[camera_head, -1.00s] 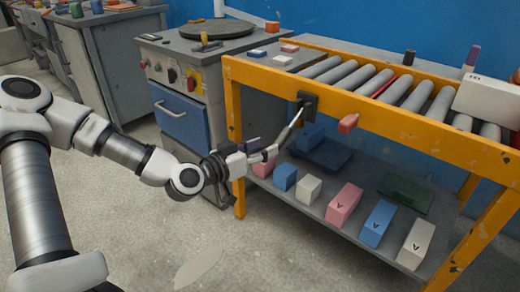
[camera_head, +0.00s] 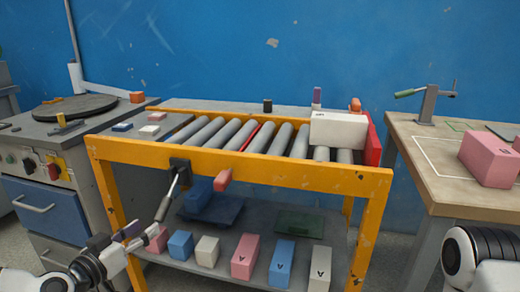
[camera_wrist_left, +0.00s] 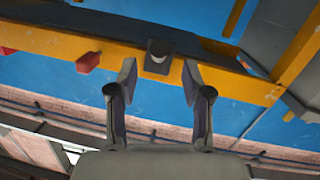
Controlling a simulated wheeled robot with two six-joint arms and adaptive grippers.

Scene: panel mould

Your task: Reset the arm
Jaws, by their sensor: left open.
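My left gripper (camera_head: 116,240) is at the lower left in the head view, in front of the yellow roller table's left leg. Its jaws are open. In the left wrist view my two fingers (camera_wrist_left: 159,90) stand apart with nothing between them, framing a dark mount on the yellow beam beyond. A metal lever (camera_head: 167,200) hangs from that black mount (camera_head: 180,166) on the front beam, its lower end close to the fingertips. Touching or apart is hard to tell. My right arm shows only partly at the right edge; its gripper is out of view.
The roller table's yellow frame (camera_head: 270,170) carries a white block (camera_head: 338,130). A red knob (camera_head: 222,180) juts from its front. Coloured blocks line the lower shelf. A workbench (camera_head: 425,170) with a pink block (camera_head: 489,158) stands right, a grey cabinet (camera_head: 52,205) left.

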